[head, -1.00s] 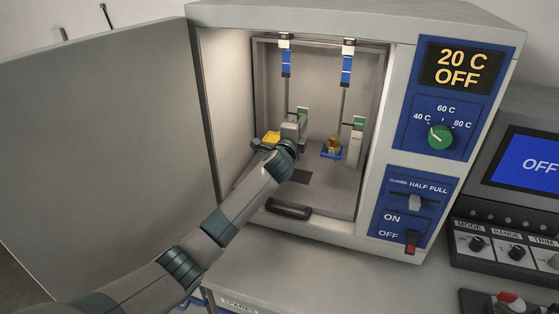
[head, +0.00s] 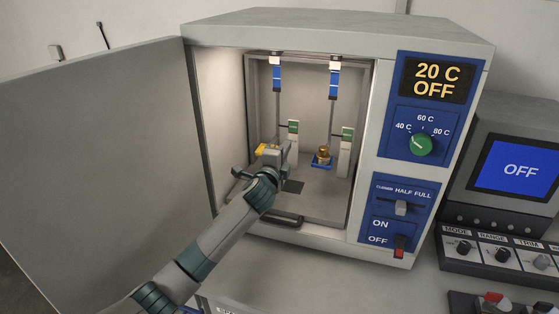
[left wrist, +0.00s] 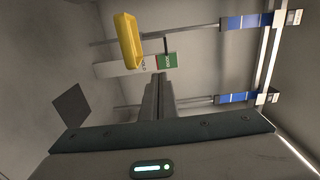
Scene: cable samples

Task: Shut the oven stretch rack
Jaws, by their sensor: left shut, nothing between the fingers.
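The oven (head: 340,40) stands with its door (head: 95,150) swung wide open to the left. The stretch rack is inside, with two thin vertical rods hanging from blue and white clamps (head: 334,80) at the top. White posts with green tabs (head: 347,134) stand at their lower ends. A dark handle bar (head: 285,219) lies low at the front opening. My left gripper (head: 287,148) is inside the opening, shut and empty, in front of the left post. In the left wrist view its closed fingers (left wrist: 159,88) point toward a green tab (left wrist: 167,60). My right gripper is not in view.
The oven's control panel (head: 400,205) is at the right. A grey instrument (head: 510,170) stands beside the oven.

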